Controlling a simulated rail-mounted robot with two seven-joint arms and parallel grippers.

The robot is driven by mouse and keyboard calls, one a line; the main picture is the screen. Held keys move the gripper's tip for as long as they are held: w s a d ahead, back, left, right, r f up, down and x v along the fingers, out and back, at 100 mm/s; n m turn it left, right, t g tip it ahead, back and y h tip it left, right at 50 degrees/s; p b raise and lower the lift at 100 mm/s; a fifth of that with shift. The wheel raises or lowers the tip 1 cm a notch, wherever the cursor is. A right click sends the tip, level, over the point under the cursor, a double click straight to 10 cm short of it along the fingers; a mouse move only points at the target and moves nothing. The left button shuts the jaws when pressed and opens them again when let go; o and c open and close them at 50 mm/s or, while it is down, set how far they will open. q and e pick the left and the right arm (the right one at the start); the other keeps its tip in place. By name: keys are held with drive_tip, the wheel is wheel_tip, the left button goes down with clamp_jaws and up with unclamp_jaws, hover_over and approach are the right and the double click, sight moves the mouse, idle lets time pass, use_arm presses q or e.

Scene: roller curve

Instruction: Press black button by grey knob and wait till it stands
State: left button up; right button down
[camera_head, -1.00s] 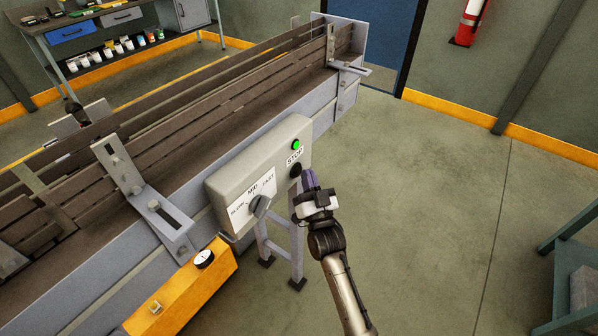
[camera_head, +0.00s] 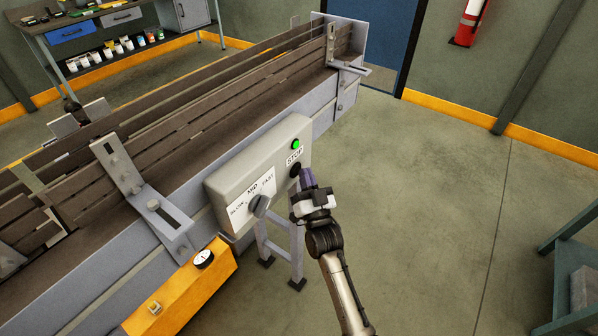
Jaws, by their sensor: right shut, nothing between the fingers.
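A pale control box (camera_head: 231,180) is mounted on the conveyor's near side. The black button (camera_head: 295,170) is on its right part, below the STOP label (camera_head: 294,157), with a lit green lamp (camera_head: 296,144) above. The grey knob (camera_head: 259,205) is at the lower left, by the SLOW, MID and FAST markings; its exact setting is hard to read. My right gripper (camera_head: 306,177) is shut and empty, its fingertips at the button's right edge in the picture. They partly cover the button, and I cannot tell whether they touch it. My left gripper is not in view.
The slatted conveyor (camera_head: 205,143) runs diagonally behind the box, with metal brackets (camera_head: 140,190) on its side. A yellow box (camera_head: 185,290) with a gauge is at the lower left. The floor (camera_head: 420,190) to the right is open.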

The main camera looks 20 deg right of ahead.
idle(0.4)
drive_tip(key=shift+s+d+p, duration=0.5)
drive_tip(key=shift+s+p, duration=0.1)
drive_tip(key=shift+p, duration=0.1)
